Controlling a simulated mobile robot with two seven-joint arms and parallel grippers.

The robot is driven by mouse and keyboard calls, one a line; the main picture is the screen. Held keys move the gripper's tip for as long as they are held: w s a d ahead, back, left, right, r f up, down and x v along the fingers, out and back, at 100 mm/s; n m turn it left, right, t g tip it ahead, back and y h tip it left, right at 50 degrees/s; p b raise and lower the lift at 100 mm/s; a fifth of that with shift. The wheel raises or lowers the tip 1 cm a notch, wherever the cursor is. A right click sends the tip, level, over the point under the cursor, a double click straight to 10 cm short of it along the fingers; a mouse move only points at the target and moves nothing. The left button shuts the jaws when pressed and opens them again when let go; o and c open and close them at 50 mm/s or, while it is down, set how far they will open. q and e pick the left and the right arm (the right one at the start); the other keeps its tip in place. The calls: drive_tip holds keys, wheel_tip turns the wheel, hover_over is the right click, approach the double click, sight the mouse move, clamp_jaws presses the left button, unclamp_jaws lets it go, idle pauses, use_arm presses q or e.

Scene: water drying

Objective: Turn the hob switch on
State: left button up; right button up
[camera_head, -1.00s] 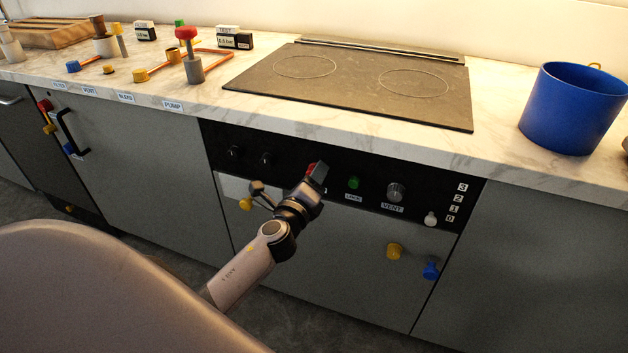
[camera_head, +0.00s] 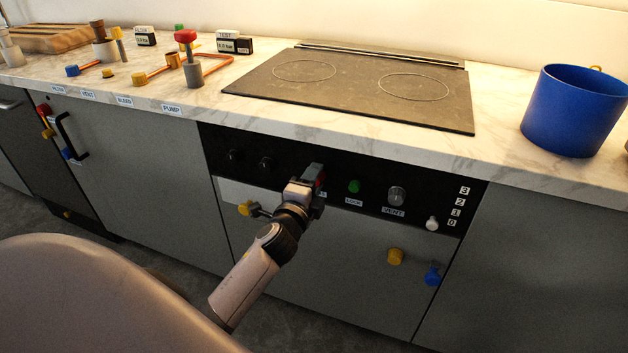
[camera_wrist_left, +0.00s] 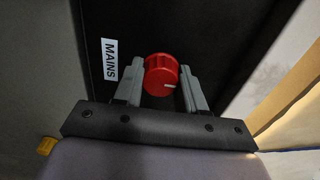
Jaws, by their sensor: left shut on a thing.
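The red knob (camera_wrist_left: 161,75) sits on the black control panel (camera_head: 340,170) under the hob (camera_head: 355,85). In the left wrist view a white MAINS label (camera_wrist_left: 109,59) is beside it, and the knob's pale mark points to the right. My left gripper (camera_wrist_left: 163,84) is shut on the knob, one grey finger on each side. My right gripper is in neither view.
To the knob's right are a green LOCK button (camera_head: 354,187), a grey VENT knob (camera_head: 396,196) and a white lever (camera_head: 432,223) beside a numbered scale. A blue pot (camera_head: 570,112) stands on the marble counter.

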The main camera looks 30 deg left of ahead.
use_arm(q)
drive_tip(key=shift+d+f, duration=0.1)
drive_tip(key=shift+d, duration=0.1)
drive_tip(key=o, duration=0.9)
drive_tip(key=shift+o, duration=0.7)
drive_tip(key=shift+a, duration=0.1)
drive_tip(key=v, duration=0.7)
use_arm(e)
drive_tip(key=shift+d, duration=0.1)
use_arm(q)
drive_tip(key=s+d+f+n+g+h+p, duration=0.3)
drive_tip(key=s+d+n+p, duration=0.2)
drive_tip(key=s, duration=0.4)
drive_tip(key=s+d+f+n+g+h+p, duration=0.3)
drive_tip(key=s+d+n+p, duration=0.3)
drive_tip(key=s, duration=0.4)
drive_tip(key=shift+s+d+f+n+g+h, duration=0.25)
drive_tip(key=shift+d+f+n+g, duration=0.3)
drive_tip(key=shift+f+n, duration=0.3)
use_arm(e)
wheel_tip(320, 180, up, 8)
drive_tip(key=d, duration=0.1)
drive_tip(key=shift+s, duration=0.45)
